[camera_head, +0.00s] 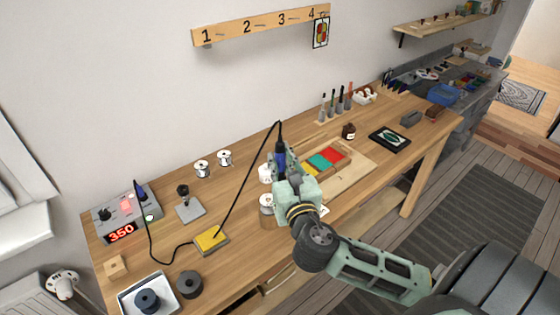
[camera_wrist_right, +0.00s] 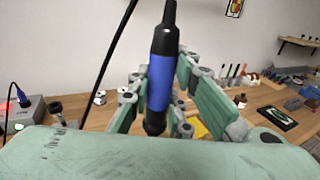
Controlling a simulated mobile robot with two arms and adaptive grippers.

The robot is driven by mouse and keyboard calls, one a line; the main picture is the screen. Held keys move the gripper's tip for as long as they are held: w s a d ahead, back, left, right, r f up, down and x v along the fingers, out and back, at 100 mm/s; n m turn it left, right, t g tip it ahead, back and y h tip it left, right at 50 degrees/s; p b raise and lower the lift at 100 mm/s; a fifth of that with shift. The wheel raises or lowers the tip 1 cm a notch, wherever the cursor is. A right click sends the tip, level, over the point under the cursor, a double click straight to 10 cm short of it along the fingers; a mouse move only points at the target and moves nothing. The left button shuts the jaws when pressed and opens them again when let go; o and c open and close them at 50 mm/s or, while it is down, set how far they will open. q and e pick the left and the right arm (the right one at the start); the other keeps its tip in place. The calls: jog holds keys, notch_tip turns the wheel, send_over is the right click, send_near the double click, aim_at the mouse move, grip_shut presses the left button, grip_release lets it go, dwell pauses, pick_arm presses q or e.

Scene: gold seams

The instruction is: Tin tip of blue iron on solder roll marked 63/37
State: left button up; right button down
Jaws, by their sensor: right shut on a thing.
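My right gripper (camera_head: 281,163) is shut on the blue iron (camera_head: 281,150), held upright above the bench with its cord end up. The wrist view shows the iron's blue grip (camera_wrist_right: 160,84) between the green fingers. Its tip is hidden in both views. Two solder rolls (camera_head: 202,169) and (camera_head: 224,158) stand at the back, left of the gripper. A white roll (camera_head: 264,173) sits just left of the gripper, partly covered, and another roll (camera_head: 266,203) is below it. The markings on the rolls are too small to read. My left gripper is not in view.
A station (camera_head: 122,217) showing 350 is at the left. A yellow pad (camera_head: 211,240) and a grey stand (camera_head: 189,208) are between it and my arm. The black cord (camera_head: 247,178) loops over the bench.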

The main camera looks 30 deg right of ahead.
aim_at(281, 178)
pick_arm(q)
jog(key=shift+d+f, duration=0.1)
pick_arm(e)
jog(key=shift+f, duration=0.15)
jog(key=shift+f+b, duration=0.75)
jog(key=shift+f, duration=0.8)
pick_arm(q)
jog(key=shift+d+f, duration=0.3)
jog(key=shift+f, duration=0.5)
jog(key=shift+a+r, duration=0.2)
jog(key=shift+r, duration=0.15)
pick_arm(e)
jog(key=shift+r, duration=0.1)
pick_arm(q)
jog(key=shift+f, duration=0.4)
pick_arm(e)
jog(key=shift+f, duration=0.65)
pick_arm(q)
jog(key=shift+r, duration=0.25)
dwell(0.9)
